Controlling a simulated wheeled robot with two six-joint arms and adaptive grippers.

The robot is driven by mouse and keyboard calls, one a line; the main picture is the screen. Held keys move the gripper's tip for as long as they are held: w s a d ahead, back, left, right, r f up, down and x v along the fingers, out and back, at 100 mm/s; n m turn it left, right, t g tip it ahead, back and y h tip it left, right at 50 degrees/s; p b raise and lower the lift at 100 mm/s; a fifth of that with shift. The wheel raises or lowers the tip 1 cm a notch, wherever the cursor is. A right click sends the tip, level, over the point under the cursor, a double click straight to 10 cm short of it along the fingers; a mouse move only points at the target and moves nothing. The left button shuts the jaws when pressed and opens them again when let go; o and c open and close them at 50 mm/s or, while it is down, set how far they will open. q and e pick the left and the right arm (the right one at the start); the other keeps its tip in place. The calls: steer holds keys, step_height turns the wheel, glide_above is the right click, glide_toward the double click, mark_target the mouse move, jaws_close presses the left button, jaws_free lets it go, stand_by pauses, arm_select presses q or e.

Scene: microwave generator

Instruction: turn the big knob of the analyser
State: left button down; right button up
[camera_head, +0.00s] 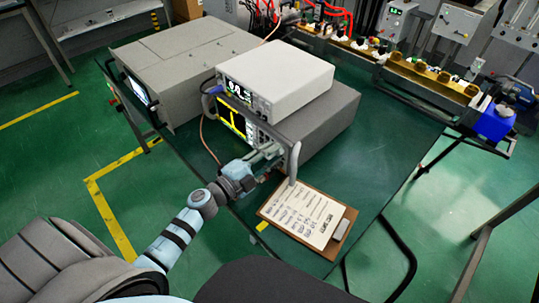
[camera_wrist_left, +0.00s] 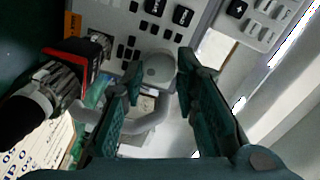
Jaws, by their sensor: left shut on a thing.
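The analyser (camera_head: 325,118) is a grey box on the green table, with a yellow trace on its screen and a curved handle at its front. My left gripper (camera_head: 270,153) is at the right part of its front panel, behind the handle. In the left wrist view the big knob (camera_wrist_left: 158,68), round and light grey, sits between the two dark fingers of my left gripper (camera_wrist_left: 160,72), which are shut on it. In the head view the gripper and handle hide the knob. My right gripper is not in view.
A white instrument (camera_head: 275,75) stands on the analyser. A clipboard (camera_head: 300,217) with paper lies in front on the table. A large grey unit (camera_head: 185,65) is at the left. In the left wrist view a cable connector (camera_wrist_left: 55,85) juts out beside the fingers, close to the panel buttons.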

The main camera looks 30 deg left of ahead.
arm_select(q)
steer(key=shift+r+m, duration=0.15)
steer(key=shift+m, duration=0.15)
steer(key=c, duration=1.2)
jaws_free()
steer(key=shift+w, duration=0.1)
steer(key=shift+c, duration=0.2)
steer(key=v, duration=1.2)
